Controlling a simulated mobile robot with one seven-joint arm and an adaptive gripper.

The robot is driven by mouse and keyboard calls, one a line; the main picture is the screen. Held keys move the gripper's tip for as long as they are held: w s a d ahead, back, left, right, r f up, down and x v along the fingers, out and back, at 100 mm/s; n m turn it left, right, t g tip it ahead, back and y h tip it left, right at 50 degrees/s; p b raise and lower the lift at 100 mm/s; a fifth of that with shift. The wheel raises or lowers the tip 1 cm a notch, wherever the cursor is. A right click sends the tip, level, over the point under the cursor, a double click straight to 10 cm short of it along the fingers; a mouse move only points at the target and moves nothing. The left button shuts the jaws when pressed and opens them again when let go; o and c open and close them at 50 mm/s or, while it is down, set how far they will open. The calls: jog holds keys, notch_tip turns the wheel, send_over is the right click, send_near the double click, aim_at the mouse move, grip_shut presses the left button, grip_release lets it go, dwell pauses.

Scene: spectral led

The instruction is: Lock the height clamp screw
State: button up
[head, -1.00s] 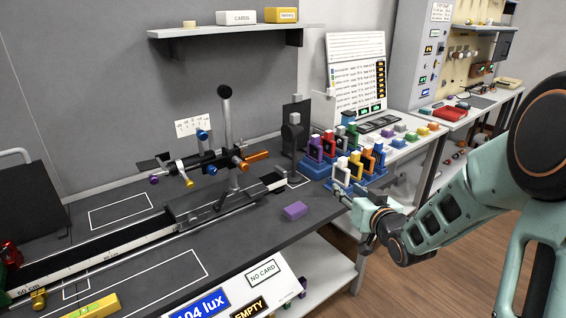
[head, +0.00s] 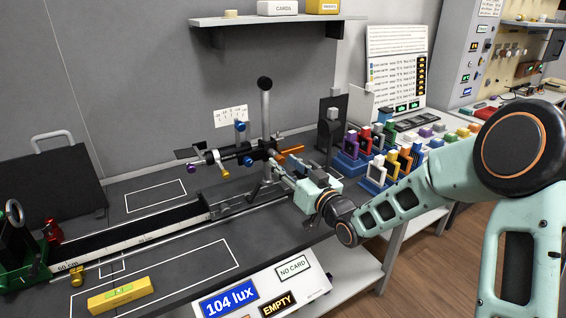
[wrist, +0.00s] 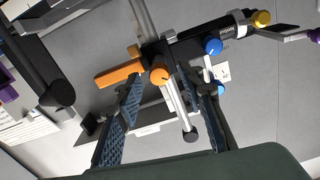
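An upright metal post (head: 266,112) with a black ball top carries a clamp and a horizontal black tube. An orange handle (head: 290,150) sticks out to the right of the clamp; in the wrist view the orange handle (wrist: 118,75) sits beside a round orange knob (wrist: 160,76). Blue knobs (head: 240,126) are on the same assembly. Which of these is the height clamp screw is not labelled. My gripper (head: 278,172) is at the post, just below the orange handle. In the wrist view its fingers are apart, with the orange knob and post appearing between them; no contact is clear.
A black rail (head: 130,236) with a scale runs along the dark bench. Racks of coloured blocks (head: 385,160) and a black upright plate (head: 331,122) stand to the right. A yellow level (head: 120,294) lies at the front left. A shelf (head: 270,22) hangs above.

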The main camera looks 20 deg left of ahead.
jog(key=shift+w+a, duration=0.45)
jog(key=shift+a, duration=0.1)
jog(key=shift+c, duration=0.7)
grip_shut()
